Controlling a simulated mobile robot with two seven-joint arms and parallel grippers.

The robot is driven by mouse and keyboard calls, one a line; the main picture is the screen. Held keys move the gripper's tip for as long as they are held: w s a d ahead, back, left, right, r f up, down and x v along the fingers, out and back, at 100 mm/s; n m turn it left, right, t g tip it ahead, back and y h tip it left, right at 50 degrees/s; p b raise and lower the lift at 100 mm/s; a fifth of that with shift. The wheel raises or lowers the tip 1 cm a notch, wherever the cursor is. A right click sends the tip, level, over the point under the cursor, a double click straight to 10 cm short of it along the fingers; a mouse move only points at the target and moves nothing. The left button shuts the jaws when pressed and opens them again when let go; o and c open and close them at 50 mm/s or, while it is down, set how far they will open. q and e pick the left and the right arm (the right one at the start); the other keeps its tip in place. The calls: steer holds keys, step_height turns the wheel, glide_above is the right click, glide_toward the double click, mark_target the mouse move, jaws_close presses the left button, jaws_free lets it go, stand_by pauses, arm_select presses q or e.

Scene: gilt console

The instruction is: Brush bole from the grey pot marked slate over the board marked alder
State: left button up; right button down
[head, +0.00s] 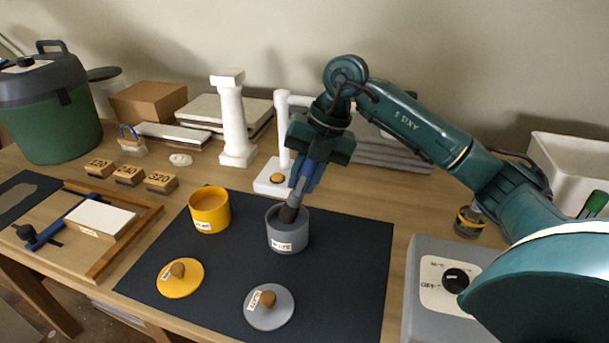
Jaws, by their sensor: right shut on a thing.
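The grey pot (288,234) stands open on the dark mat, with a small white label on its front that I cannot read clearly. My right gripper (308,170) is above the pot, shut on a blue-handled brush (303,187) that points down. The brush's dark lower end is inside the pot's mouth; its tip is hidden by the wall. A white board (100,218) lies in a wooden frame at the left, with a small label at its front edge too small to read. My left gripper is not in view.
A yellow pot (210,211) stands open left of the grey one. A yellow lid (180,279) and a grey lid (269,307) lie in front. Numbered blocks (128,175), a white column (233,125) and a control box (440,285) stand around the mat (345,285).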

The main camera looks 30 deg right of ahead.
steer(key=shift+f, duration=0.15)
stand_by(0.4)
steer(key=shift+f+b, duration=0.4)
steer(key=shift+f, duration=0.1)
stand_by(0.4)
steer(key=shift+f, duration=0.1)
stand_by(1.1)
